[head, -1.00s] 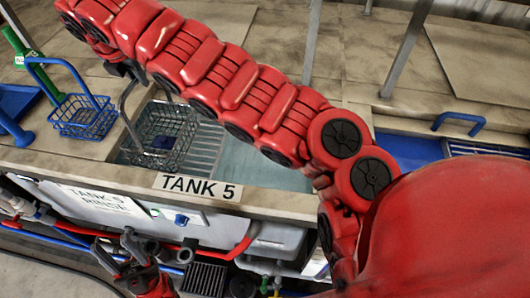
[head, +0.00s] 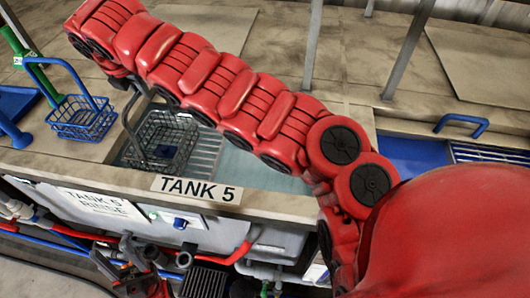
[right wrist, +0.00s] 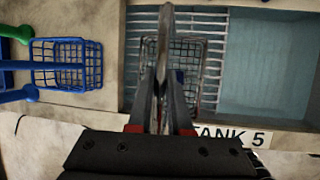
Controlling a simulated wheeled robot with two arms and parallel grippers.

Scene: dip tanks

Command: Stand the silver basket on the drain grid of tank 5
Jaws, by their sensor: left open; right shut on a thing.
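The silver basket (head: 170,132), a wire basket with a tall handle and a small blue patch on it, hangs upright in the left part of tank 5 (head: 240,165). The drain grid (head: 206,150), a row of pale bars, lies below and beside it. My right gripper (head: 130,82) is shut on its handle; in the right wrist view the gripper (right wrist: 161,122) stands above the basket (right wrist: 188,62), with grid bars (right wrist: 212,22) around it. I cannot tell whether the basket's bottom touches the grid. My left gripper (head: 118,256) is open and empty, low before the tank front.
A blue basket (head: 82,118) stands on the bench left of the tank, close to a green handle (head: 40,75). The TANK 5 label (head: 196,188) is on the front rim. Pipes (head: 240,255) run below. Water fills the tank's right part.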

